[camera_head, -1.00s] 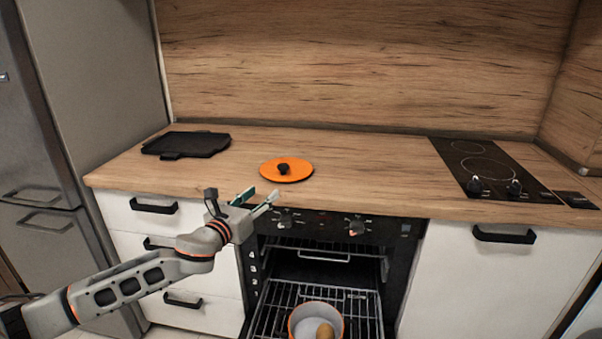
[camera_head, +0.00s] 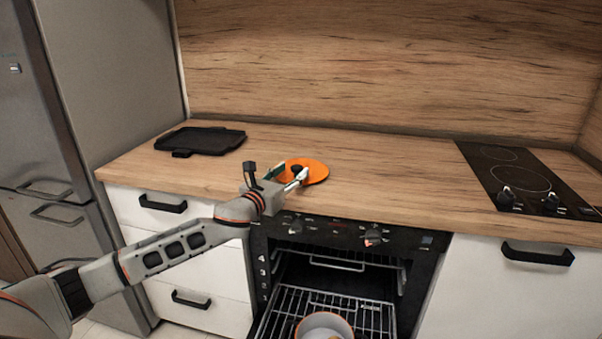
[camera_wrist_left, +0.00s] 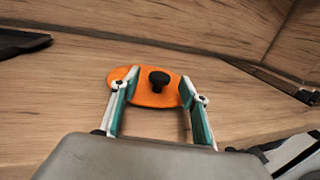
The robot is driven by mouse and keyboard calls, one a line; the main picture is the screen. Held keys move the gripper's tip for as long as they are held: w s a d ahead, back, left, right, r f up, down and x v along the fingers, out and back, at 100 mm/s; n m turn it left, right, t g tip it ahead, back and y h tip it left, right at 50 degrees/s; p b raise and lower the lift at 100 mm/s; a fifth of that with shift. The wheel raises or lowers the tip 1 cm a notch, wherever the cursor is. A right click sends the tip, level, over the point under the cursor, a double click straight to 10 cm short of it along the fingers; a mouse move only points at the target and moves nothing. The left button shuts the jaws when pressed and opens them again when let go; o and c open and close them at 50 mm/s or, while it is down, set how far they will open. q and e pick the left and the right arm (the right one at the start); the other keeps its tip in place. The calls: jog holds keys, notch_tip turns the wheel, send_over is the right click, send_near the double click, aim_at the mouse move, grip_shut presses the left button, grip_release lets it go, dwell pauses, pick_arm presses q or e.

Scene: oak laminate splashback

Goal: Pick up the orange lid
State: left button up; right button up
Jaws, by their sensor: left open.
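The orange lid (camera_head: 316,172) lies flat on the wooden countertop above the oven. In the left wrist view the orange lid (camera_wrist_left: 149,97) shows its black knob (camera_wrist_left: 159,80) standing up at its middle. My left gripper (camera_head: 288,174) is at the near edge of the lid in the head view and hides part of it. In the left wrist view the left gripper (camera_wrist_left: 158,95) is open, its two fingers on either side of the knob, with nothing gripped. I cannot tell whether the fingers touch the lid. My right gripper is not in view.
A black tray (camera_head: 200,140) lies on the counter to the left. A black cooktop (camera_head: 515,178) is set in the counter at the right. Below, the oven is open, with a pot (camera_head: 322,322) on its pulled-out rack (camera_head: 285,308). The counter around the lid is clear.

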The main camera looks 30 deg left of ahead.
aim_at(300, 166)
pick_arm(q)
jog(key=shift+w+f, duration=0.1)
jog(key=shift+w, duration=1.15)
grip_shut()
jog(key=shift+r, duration=0.2)
